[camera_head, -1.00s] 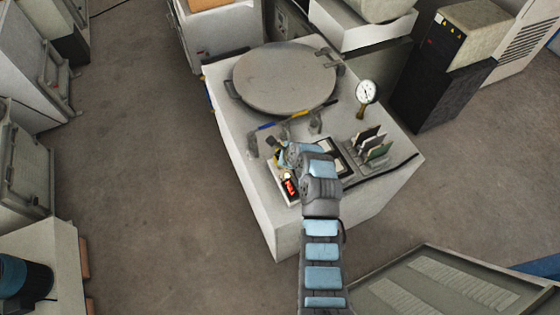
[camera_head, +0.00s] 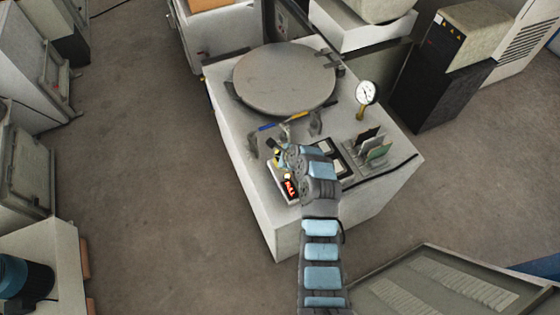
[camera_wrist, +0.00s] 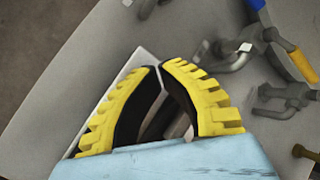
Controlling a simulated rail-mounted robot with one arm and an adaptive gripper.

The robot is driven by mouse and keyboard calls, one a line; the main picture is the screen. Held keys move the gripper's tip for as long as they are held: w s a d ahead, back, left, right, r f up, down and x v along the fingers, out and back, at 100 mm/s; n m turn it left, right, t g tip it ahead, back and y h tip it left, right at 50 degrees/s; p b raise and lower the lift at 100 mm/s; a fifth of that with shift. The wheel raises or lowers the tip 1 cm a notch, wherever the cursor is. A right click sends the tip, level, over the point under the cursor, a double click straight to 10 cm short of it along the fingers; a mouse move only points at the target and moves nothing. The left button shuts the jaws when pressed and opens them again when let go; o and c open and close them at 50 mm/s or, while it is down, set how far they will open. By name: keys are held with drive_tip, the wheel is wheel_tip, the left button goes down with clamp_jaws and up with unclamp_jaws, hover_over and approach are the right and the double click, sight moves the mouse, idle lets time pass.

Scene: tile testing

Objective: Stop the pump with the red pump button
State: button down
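The control box (camera_head: 281,192) stands near the left front edge of the white bench, with a lit red display (camera_head: 290,188). The red pump button cannot be made out in either view; my arm and gripper cover part of the box. My gripper (camera_head: 277,158) is low over the box in the head view, small and partly hidden by my wrist. In the wrist view my gripper (camera_wrist: 161,67) has its yellow-toothed fingers curved together, tips meeting, with nothing clearly held. A pale edge of a box shows behind the left finger.
A large round plate (camera_head: 285,78) lies at the back of the white bench (camera_head: 236,142). Metal clamps, a blue-yellow tool (camera_head: 284,121), a dial gauge (camera_head: 366,93) and a rack of tiles (camera_head: 373,148) stand around.

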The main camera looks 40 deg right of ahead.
drive_tip(key=shift+f, duration=0.2)
idle(0.5)
drive_tip(key=shift+r+p, duration=0.15)
drive_tip(key=shift+p, duration=0.2)
drive_tip(key=shift+r+p, duration=0.4)
drive_tip(key=shift+p, duration=0.3)
wheel_tip(320, 180, up, 6)
drive_tip(key=p, duration=0.6)
drive_tip(key=shift+p, duration=0.35)
